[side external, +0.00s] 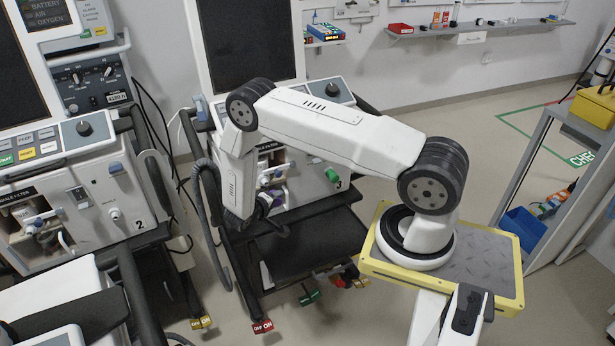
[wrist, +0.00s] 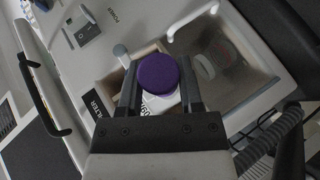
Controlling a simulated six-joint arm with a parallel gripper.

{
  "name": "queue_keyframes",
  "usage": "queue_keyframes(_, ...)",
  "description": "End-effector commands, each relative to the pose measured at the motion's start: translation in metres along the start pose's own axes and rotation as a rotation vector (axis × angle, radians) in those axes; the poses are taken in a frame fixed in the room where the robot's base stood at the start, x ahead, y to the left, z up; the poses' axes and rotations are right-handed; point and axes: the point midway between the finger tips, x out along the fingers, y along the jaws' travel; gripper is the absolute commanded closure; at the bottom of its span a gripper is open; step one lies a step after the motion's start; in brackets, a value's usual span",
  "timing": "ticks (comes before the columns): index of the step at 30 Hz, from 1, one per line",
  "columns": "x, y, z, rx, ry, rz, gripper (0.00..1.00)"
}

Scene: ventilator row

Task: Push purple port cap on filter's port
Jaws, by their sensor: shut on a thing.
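The purple port cap (wrist: 158,74) is a round disc held between the fingertips of my gripper (wrist: 160,88) in the wrist view. My gripper is shut on it. Just behind the cap is a white part with dark print (wrist: 160,102), partly covered by the cap; it lies within the open filter compartment (wrist: 118,72) of the ventilator. The filter's port is hidden, so I cannot tell whether the cap touches it. In the side view my arm reaches down to the ventilator marked 3, and my gripper is mostly hidden behind the arm.
A corrugated hose (wrist: 272,140) runs at the lower right. Ventilator 2 (side external: 85,205) stands to the left. A green knob (side external: 332,175) sticks out on ventilator 3's front.

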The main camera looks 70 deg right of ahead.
Motion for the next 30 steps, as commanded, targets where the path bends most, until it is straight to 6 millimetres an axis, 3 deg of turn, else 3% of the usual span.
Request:
queue_keyframes(24, 0.022, 0.0, -0.035, 0.002, -0.001, 0.0, 1.0)
queue_keyframes(30, 0.021, 0.0, -0.034, 0.0, 0.0, 0.0, 1.0)
